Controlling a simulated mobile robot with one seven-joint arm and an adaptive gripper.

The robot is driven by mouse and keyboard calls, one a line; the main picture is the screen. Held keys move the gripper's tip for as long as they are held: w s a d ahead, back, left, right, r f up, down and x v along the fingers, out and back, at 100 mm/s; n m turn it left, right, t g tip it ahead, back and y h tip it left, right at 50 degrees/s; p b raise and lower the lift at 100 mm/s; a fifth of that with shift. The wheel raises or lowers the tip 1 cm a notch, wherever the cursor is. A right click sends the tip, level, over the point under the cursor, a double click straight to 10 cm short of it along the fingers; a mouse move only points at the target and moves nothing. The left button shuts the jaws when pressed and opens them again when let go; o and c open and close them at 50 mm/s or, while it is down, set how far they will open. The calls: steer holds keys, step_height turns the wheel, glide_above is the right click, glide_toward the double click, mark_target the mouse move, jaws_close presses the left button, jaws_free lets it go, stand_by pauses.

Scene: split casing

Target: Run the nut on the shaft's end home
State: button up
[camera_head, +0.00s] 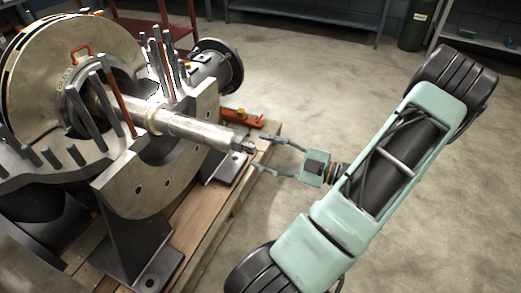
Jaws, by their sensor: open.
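The shaft (196,130) runs out of the split casing towards the right and lies over the cut-out of the grey end plate. The nut (243,147) is a small, dark piece at the shaft's right end. My gripper (257,155) comes in from the right, with its two fingers spread open. One fingertip is just above the nut's end and the other just below, in the picture. The nut is too small here to tell whether either finger touches it, or how far along its thread it sits.
The casing's lower half (130,200) stands on a wooden pallet (190,235). Upright studs (87,98) rise around its rim. A large round disc (60,60) is at the left. An orange tool (240,117) lies behind the shaft end. The floor (420,230) at the right is clear.

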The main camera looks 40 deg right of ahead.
mark_target(239, 144)
steer(key=shift+f, duration=0.1)
steer(key=shift+b+x, duration=3.05)
steer(key=shift+x, duration=0.4)
steer(key=shift+w+a, duration=0.15)
steer(key=shift+w+a, duration=0.1)
steer(key=shift+w, duration=0.1)
